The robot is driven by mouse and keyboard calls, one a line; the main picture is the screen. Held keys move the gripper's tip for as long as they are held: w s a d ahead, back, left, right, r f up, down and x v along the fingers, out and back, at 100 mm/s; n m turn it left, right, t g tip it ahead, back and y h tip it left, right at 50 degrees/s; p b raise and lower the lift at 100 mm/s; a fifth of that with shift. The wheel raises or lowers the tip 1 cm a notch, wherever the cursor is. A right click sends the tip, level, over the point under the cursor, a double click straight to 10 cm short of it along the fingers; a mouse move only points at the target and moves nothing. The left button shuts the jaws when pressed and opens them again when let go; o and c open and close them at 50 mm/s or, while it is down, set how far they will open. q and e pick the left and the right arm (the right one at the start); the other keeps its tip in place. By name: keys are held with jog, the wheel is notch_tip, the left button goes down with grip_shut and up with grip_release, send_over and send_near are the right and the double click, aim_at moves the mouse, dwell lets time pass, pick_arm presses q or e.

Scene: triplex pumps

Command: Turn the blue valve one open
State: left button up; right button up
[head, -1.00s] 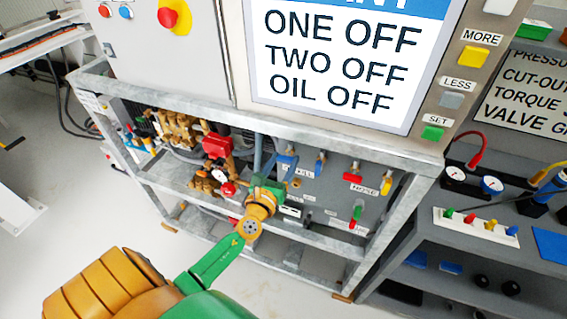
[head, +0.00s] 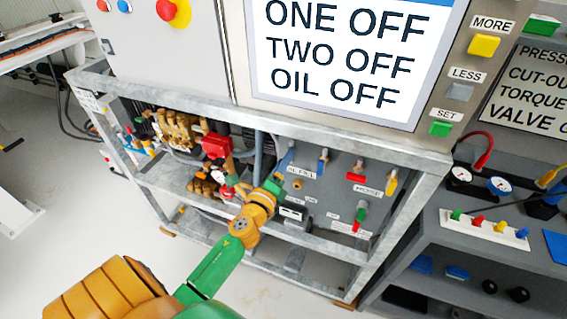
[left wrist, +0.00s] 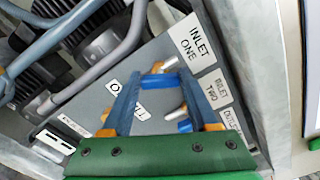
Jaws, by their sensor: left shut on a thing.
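The grey valve panel (head: 335,205) sits in the lower part of the metal frame. In the head view a blue valve handle (head: 289,158) stands at its upper left and a second blue handle (head: 322,162) to its right. My left gripper (head: 276,182) reaches the panel just below the left blue handle. In the left wrist view the gripper's fingers (left wrist: 160,80) close around a blue handle (left wrist: 171,82) beside the "INLET ONE" label (left wrist: 195,42). Another blue handle (left wrist: 185,126) shows near the right finger. The fingertips' exact contact is partly hidden. My right gripper is out of view.
Above the panel, a screen (head: 335,60) reads "ONE OFF", "TWO OFF", "OIL OFF". Metal frame rails (head: 270,118) run above and below the opening. Red (head: 356,177) and yellow (head: 391,182) handles stand right of the blue ones. Brass and red pump parts (head: 215,146) lie left.

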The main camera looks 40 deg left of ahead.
pick_arm(q)
jog(key=n, duration=0.5)
jog(key=shift+f+n, duration=0.1)
jog(key=shift+n, duration=0.2)
dwell(0.5)
jog(key=o, duration=1.4)
jog(key=b+v, duration=0.1)
jog(key=v, duration=0.6)
